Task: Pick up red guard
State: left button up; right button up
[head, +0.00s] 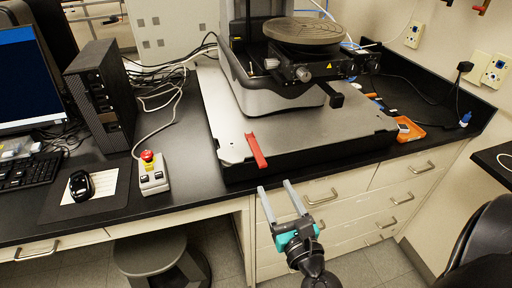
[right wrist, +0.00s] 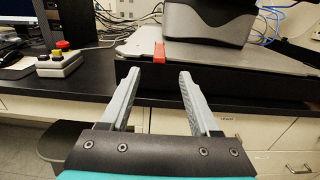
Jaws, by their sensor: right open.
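The red guard (head: 256,151) is a narrow red bar lying at the front left edge of the profiler's grey base plate (head: 290,125). In the right wrist view the red guard (right wrist: 159,52) shows end-on, beyond and between my fingers. My right gripper (head: 281,201) is open and empty, in front of the bench edge, below and apart from the guard. Its two grey fingers also show in the right wrist view (right wrist: 158,80). My left gripper is not in view.
The stylus profiler (head: 285,75) stands behind the guard. A control box with a red button (head: 151,173) sits to the left. An orange tray (head: 408,129) lies at the right. Drawers (head: 330,195) are below the bench, and a stool (head: 150,257) stands at lower left.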

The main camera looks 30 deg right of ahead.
aim_at(259, 155)
jog(key=p+x, duration=0.1)
jog(key=x, duration=0.6)
jog(key=shift+w, duration=0.25)
jog(key=shift+p+x, duration=0.35)
jog(key=shift+x, duration=2.5)
jog(key=shift+f, duration=0.1)
grip_shut()
